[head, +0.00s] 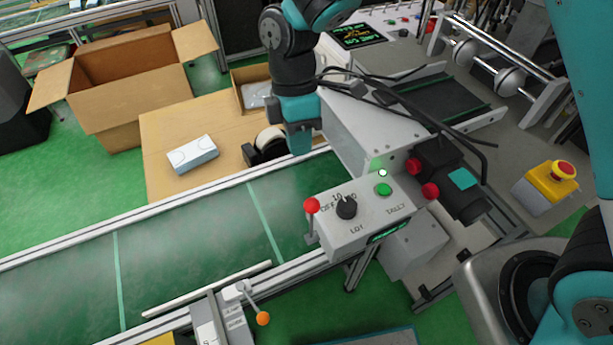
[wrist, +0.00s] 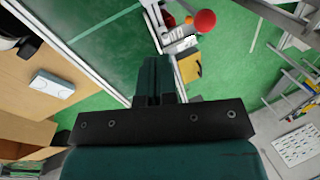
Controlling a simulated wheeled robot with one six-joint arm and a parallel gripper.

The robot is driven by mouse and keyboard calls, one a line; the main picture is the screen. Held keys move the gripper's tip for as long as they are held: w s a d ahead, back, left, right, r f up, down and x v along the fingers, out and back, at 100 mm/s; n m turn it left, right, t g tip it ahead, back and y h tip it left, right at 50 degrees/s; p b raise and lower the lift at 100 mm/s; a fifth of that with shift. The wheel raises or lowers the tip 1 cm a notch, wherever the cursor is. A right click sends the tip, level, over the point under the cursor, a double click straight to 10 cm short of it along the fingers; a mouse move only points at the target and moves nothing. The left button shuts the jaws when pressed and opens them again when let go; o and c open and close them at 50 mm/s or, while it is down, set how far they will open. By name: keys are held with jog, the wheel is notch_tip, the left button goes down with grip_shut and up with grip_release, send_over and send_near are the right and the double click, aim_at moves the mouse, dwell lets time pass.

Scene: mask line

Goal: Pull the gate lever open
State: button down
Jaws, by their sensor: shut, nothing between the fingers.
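A lever with an orange ball (head: 263,318) stands on a small labelled block (head: 236,315) at the near edge of the green conveyor. A second lever with a red ball (head: 312,205) is on the left side of the grey control box (head: 358,228). The pictures do not settle which is the gate lever. My gripper (head: 300,148) points down above the far side of the conveyor, behind the box and apart from both levers. In the wrist view its fingers (wrist: 153,82) are together and empty. A red ball (wrist: 205,21) shows near the top there.
The green conveyor (head: 180,250) is empty. A white box (head: 193,154) lies on cardboard beyond it, near an open carton (head: 128,75). A tape dispenser (head: 268,145) stands beside my gripper. Black cables loop over the machine on the right. A yellow emergency stop (head: 545,190) stands farther right.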

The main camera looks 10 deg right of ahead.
jog(key=s+f+p, duration=0.2)
jog(key=s+f, duration=0.2)
jog(key=s, duration=0.1)
jog(key=shift+d+f, duration=0.2)
jog(key=shift+f, duration=0.2)
jog(key=shift+s, duration=0.15)
